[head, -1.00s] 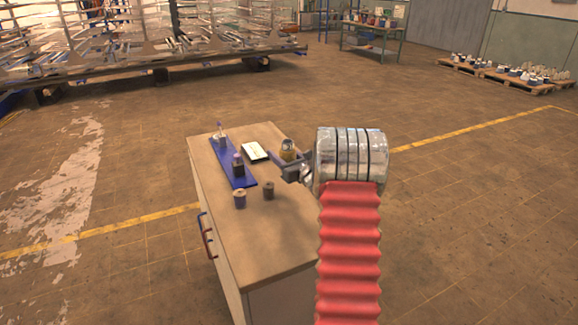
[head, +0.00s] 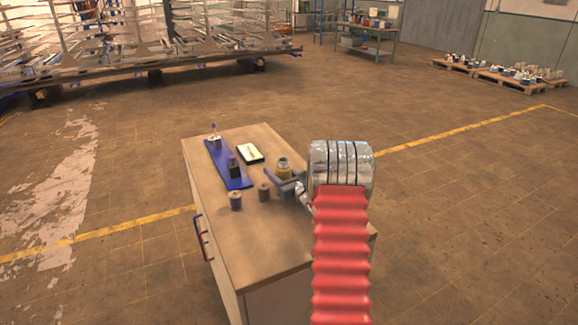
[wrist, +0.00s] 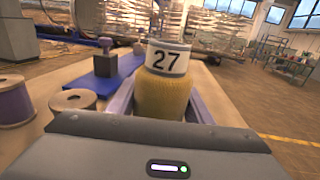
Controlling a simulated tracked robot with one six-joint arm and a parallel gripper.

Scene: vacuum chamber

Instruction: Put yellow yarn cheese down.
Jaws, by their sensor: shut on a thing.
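The yellow yarn cheese (wrist: 163,97) is in the wrist view, between the two fingers of my gripper (head: 284,181), with a white band marked 27 near its top. It also shows in the head view (head: 283,165). My gripper is shut on it, and it stands upright. It is over the right part of the cabinet's top (head: 262,240). Whether its base touches the top cannot be told, because my gripper hides it.
A blue board (head: 224,168) with two upright posts lies at the left of the top. A small black-and-white box (head: 250,153) lies behind. The front of the top is clear.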

